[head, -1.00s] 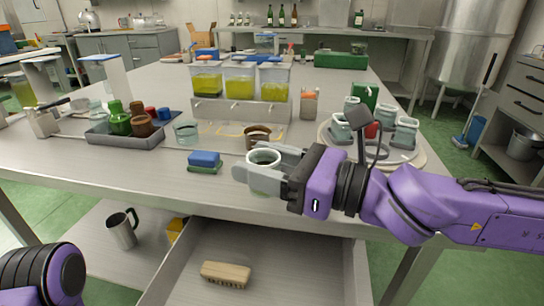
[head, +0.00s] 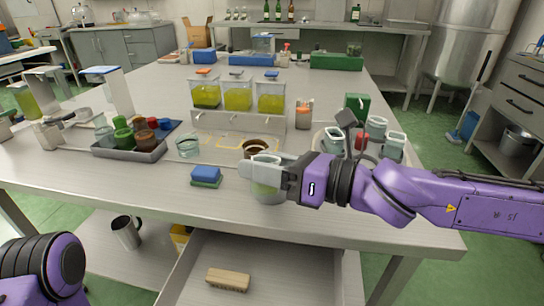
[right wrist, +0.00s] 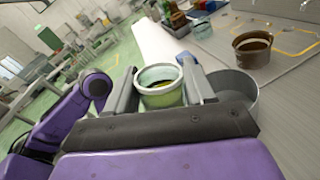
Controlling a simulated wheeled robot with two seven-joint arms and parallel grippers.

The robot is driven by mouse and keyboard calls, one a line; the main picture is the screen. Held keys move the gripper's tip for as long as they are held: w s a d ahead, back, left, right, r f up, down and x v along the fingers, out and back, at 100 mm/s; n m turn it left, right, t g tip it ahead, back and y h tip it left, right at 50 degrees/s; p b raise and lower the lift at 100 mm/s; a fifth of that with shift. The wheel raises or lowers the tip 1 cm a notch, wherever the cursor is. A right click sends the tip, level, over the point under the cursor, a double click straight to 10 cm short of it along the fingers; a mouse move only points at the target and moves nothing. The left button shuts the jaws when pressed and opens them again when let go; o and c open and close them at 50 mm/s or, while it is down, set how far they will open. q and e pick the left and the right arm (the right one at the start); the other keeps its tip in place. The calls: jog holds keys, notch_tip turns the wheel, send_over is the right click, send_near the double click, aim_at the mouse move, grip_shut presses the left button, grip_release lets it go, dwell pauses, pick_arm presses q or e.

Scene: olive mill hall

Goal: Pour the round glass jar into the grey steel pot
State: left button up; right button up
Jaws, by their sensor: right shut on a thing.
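My right gripper (head: 272,166) is shut on the round glass jar (right wrist: 160,94), which has a pale rim and yellow-green contents. The jar looks close to upright, held between the two fingers over the near part of the table. The grey steel pot (right wrist: 242,88) stands on the table just beyond and below the jar in the right wrist view, partly hidden by a finger. My left gripper is out of view; only part of my left arm shows at lower left.
A brown pot (head: 256,147) stands just behind the jar. A blue and green sponge (head: 206,176) and a clear glass (head: 188,147) are to the left. A round tray with jars is to the right. An open drawer holding a brush (head: 228,279) is below.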

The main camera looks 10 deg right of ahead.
jog(key=w+m+p, duration=0.1)
jog(key=p, duration=0.2)
jog(key=w+d+r+m+g+p, duration=0.1)
jog(key=w+m+p, duration=0.1)
jog(key=p, duration=0.1)
jog(key=shift+w+d+r+h, duration=0.1)
jog(key=shift+d+r+h, duration=0.1)
jog(key=shift+h, duration=0.1)
jog(key=shift+w+d+r+m+p, duration=0.1)
jog(key=shift+w+m+p, duration=0.15)
jog(key=shift+m+p, duration=1)
jog(key=shift+f+m+g+p, duration=0.35)
jog(key=shift+f+g+p, duration=0.25)
jog(key=shift+p, duration=0.25)
jog(key=shift+w+r+m+p, duration=0.15)
jog(key=shift+m+p, duration=0.55)
jog(key=shift+p, duration=0.5)
dwell(1.0)
jog(key=shift+w+d+f+m+g+p, duration=0.15)
jog(key=shift+f+m+g+p, duration=0.2)
jog(key=shift+f+m+g, duration=0.25)
dwell(1.7)
jog(key=shift+p, duration=0.55)
